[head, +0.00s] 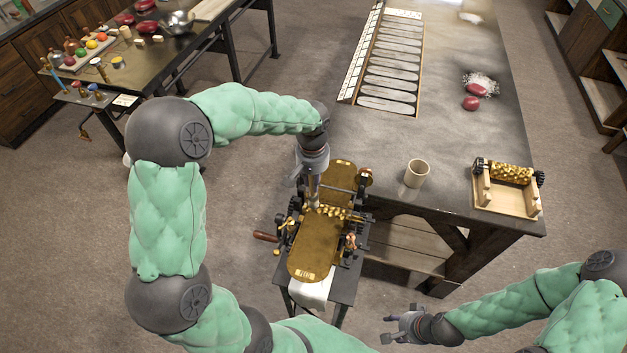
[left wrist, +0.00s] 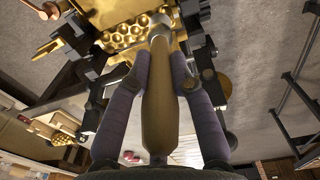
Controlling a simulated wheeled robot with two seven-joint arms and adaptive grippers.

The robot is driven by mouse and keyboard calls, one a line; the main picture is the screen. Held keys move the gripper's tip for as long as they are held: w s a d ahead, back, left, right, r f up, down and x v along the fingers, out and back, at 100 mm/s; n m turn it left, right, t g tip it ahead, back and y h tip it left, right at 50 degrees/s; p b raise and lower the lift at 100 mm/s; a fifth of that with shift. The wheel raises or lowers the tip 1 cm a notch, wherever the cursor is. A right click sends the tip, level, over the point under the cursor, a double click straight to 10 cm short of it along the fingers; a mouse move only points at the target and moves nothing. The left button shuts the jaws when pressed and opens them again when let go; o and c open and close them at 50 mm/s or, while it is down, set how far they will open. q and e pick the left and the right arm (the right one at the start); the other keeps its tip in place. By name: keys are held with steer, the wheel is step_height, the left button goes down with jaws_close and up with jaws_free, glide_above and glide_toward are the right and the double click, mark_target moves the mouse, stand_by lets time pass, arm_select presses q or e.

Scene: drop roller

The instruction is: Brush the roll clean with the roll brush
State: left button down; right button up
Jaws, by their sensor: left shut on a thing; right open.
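My left gripper (head: 313,180) is over the brass drop roller machine (head: 318,250) on its small stand. It is shut on the roll brush, whose brown handle (left wrist: 158,110) runs between the two fingers in the left wrist view. The brush's far end meets or overlaps the dimpled golden roll (left wrist: 125,38); bristles and exact contact are hidden. In the head view the roll (head: 340,213) lies across the machine, partly covered by my gripper. My right gripper (head: 392,329) is open and empty at the lower right, away from the machine.
A dark table (head: 440,140) right of the machine bears a cup (head: 417,173), a wooden cradle (head: 508,200) with another golden roll, and red pieces (head: 473,103). A long moulded tray (head: 388,65) is farther back. A cluttered bench (head: 165,65) stands at upper left. A white cloth (head: 312,291) hangs below the machine.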

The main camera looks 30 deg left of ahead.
arm_select(q)
steer(key=shift+r+p, duration=1.3)
steer(key=shift+r, duration=1.15)
steer(key=shift+r+p, duration=1)
steer(key=shift+r, duration=0.45)
steer(key=shift+f, duration=0.15)
